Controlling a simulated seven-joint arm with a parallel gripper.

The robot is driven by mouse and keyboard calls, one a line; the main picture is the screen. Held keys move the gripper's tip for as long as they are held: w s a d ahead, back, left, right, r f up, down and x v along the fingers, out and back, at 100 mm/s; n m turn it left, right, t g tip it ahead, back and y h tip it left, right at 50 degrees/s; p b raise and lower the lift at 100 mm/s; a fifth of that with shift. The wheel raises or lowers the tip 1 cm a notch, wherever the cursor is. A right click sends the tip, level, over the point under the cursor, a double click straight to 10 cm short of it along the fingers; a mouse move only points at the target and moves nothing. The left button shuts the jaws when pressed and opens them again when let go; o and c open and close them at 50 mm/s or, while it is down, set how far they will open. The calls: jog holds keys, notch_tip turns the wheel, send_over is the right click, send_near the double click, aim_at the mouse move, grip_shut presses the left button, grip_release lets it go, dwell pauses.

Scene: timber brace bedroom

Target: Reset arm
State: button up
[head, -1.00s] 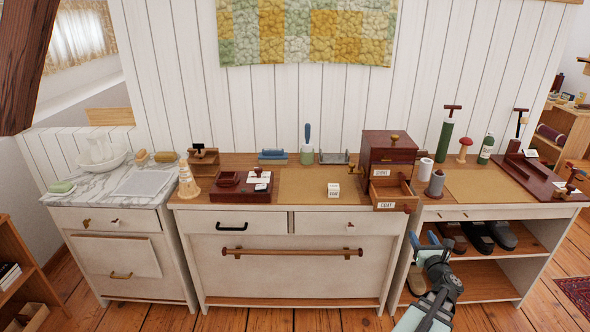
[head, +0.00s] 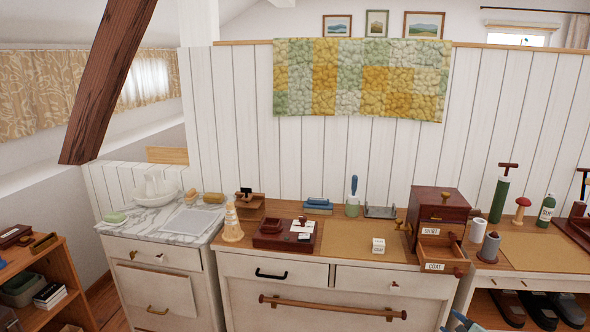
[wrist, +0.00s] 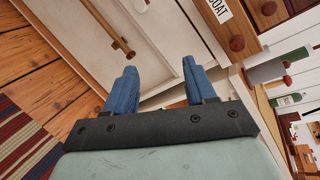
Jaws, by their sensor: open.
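My gripper (wrist: 160,90) shows in the wrist view with its two blue fingers apart and nothing between them. It hangs in front of the white cabinet (wrist: 165,30), below the worktop. In the head view only the blue fingertips (head: 460,323) show at the bottom edge, right of the wooden rail (head: 330,308); the rest of the arm is out of frame. The small dark red drawer box (head: 440,205) stands on the worktop above my gripper, with its lower drawer labelled COAT (head: 440,262) pulled open.
A green cylinder (head: 499,197) and a green bottle (head: 546,210) stand at right. Shoes (head: 535,308) sit on a shelf below. Floorboards (wrist: 30,60) lie clear beside the cabinet.

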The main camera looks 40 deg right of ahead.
jog(key=a+f+n+g+y, duration=0.95)
jog(key=a+f+n, duration=0.55)
jog(key=a+f, duration=0.85)
jog(key=a+f+n+g+h, duration=0.1)
jog(key=a+f+n+g, duration=0.2)
jog(key=a, duration=1)
jog(key=a+f+n+g, duration=0.3)
jog(key=a+f+n, duration=0.2)
jog(key=a, duration=0.8)
jog(key=a+f+n+g+h, duration=0.1)
jog(key=a+f+n+g, duration=0.3)
jog(key=a, duration=0.9)
jog(key=n, duration=0.3)
jog(key=shift+n+h, duration=0.3)
jog(key=shift+h, duration=0.05)
